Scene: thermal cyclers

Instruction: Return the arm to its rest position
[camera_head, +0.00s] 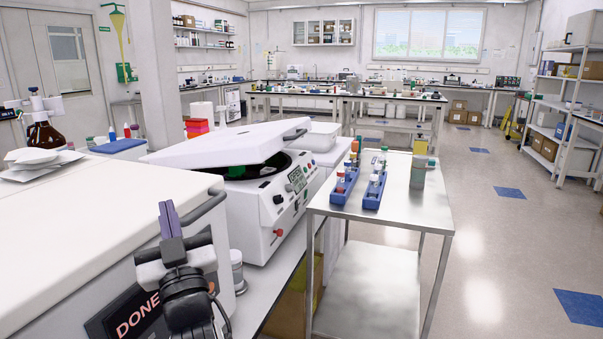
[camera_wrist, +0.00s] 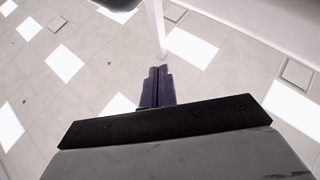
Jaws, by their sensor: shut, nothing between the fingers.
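My gripper (camera_head: 169,221) is at the lower left of the head view, pointing up, with its dark purple fingers together and nothing between them. It stands in front of a large white machine whose dark panel (camera_head: 135,315) reads "DONE". In the wrist view my gripper (camera_wrist: 158,74) is shut and empty, aimed at the ceiling with its bright light panels. A white benchtop machine (camera_head: 262,190) with a raised lid stands to the right of my gripper, apart from it.
A steel cart (camera_head: 400,208) stands right of the machine, carrying blue tube racks (camera_head: 345,184). A white bench edge (camera_head: 262,300) lies just right of my arm. Open floor (camera_head: 490,260) extends to the right. Shelving (camera_head: 570,130) stands at the far right.

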